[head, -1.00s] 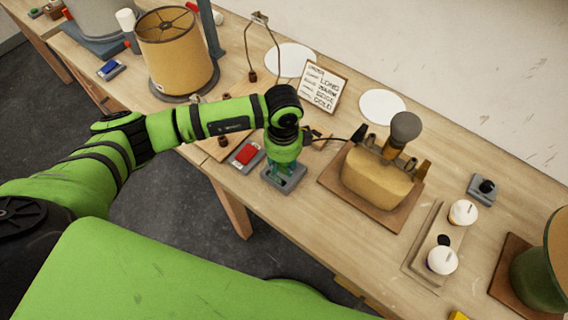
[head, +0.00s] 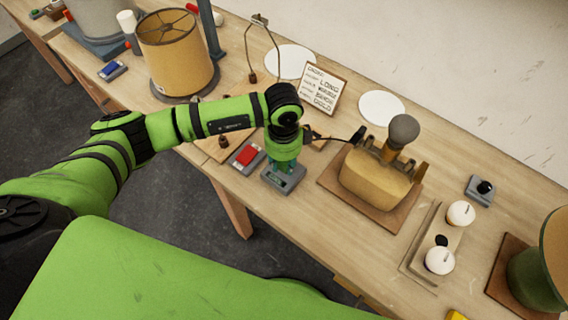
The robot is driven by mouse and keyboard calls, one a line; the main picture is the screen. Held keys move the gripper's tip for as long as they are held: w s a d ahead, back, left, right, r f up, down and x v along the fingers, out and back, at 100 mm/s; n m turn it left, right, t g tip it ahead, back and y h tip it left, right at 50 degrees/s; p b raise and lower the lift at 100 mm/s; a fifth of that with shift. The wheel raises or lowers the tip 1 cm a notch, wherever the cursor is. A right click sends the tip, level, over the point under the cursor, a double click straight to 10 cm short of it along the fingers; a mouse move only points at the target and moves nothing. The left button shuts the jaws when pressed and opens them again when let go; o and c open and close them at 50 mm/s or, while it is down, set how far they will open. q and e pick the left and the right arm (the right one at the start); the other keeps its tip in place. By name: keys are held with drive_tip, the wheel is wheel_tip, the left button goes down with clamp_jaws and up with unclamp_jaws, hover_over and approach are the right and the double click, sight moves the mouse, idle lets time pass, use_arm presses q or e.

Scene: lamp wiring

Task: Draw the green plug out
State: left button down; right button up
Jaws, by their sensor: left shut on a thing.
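My left gripper (head: 284,160) points down over a small grey socket box (head: 289,182) near the table's front edge. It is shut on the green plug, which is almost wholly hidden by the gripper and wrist. A dark label shows on the front of the box. Whether the plug's pins are still inside the box cannot be told. My right gripper is not in view.
A grey box with a red switch (head: 248,155) sits just left. A tan lamp base with a bulb (head: 402,131) stands on a board at right, a dark cord end (head: 357,134) beside it. A sign card (head: 322,90) stands behind.

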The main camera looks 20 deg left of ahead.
use_arm(q)
drive_tip(key=shift+r, duration=0.15)
drive_tip(key=shift+r+p, duration=1.9)
drive_tip(key=shift+r, duration=0.3)
